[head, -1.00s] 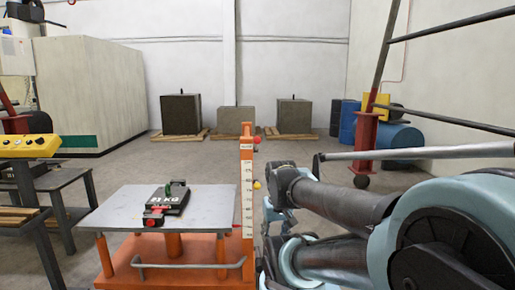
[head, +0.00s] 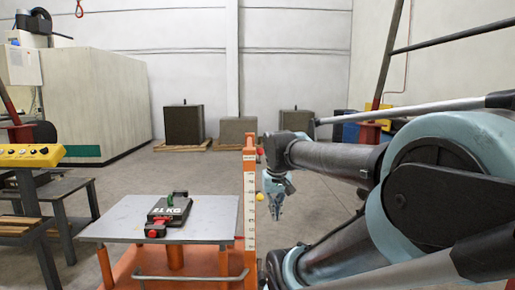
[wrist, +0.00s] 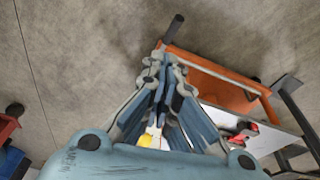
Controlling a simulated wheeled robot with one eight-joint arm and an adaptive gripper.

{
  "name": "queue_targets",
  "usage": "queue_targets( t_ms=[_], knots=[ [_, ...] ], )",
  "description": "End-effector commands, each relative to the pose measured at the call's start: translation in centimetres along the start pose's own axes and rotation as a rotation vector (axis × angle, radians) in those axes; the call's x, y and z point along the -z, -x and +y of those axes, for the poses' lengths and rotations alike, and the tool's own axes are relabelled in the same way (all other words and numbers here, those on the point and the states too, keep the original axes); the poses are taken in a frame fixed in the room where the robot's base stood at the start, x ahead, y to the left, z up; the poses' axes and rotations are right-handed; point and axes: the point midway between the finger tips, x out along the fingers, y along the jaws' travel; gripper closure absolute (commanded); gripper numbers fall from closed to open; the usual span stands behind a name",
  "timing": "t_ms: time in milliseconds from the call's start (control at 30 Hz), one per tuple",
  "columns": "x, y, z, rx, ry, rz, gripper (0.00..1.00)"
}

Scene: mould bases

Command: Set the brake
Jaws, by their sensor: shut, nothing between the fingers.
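The orange lift table (head: 122,262) has a grey top (head: 115,221) and an upright orange post (head: 250,200) with a white scale. A red knob (head: 260,152) sits near the post's top and a yellow knob (head: 260,196) lower on its right side. I cannot tell which part is the brake. My gripper (head: 275,212) hangs pointing down just right of the post, near the yellow knob's height. In the wrist view my gripper (wrist: 168,62) is shut and empty, with the orange frame (wrist: 215,75) beyond and right of the fingers. A yellow part (wrist: 150,140) shows between the finger links.
A bench with a yellow control box (head: 30,155) stands left. Concrete blocks (head: 184,124) stand on pallets behind. The floor between is clear.

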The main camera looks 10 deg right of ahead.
Motion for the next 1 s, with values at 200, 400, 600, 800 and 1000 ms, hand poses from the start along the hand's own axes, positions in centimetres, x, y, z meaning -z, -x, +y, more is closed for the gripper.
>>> queue_targets(
  t_ms=[200,400,600,800,1000],
  knots=[
    [6.1,5.5,0.2,-0.022,-0.001,-0.004,1.00],
    [11.5,9.9,0.1,-0.042,-0.004,-0.008,1.00],
    [16.8,13.9,0.0,-0.062,-0.008,-0.010,1.00],
    [22.1,17.5,-0.4,-0.082,-0.009,-0.011,1.00],
    [27.3,20.6,-0.9,-0.103,-0.011,-0.011,1.00]
  ],
)
